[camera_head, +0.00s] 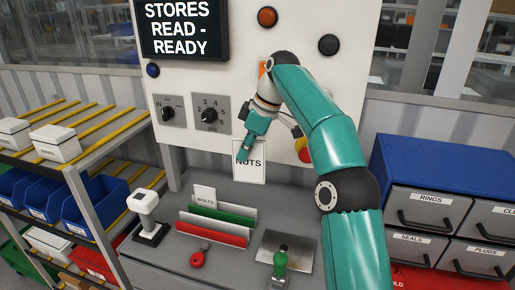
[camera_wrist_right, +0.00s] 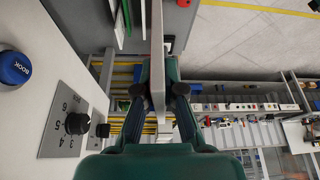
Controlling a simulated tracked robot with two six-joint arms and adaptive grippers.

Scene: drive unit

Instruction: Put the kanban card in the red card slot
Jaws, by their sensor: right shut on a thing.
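The white kanban card (camera_head: 249,170), lettered NUTS, hangs upright in my right gripper (camera_head: 246,152). The fingers cover part of its upper left. In the right wrist view the card (camera_wrist_right: 158,50) shows nearly edge-on between the closed fingertips (camera_wrist_right: 159,98). The red card slot (camera_head: 212,232) is the front section of a rack on the grey worktop. The card is apart from it, above and to its right in the head view. My left gripper is not in view.
The green slot (camera_head: 222,212) lies behind the red one, and a BOLTS card (camera_head: 205,196) stands at the rack's back left. A white scanner (camera_head: 147,215) stands left, a red-handled item (camera_head: 198,257) and a green-handled item (camera_head: 280,262) in front. Drawers (camera_head: 428,208) stand right.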

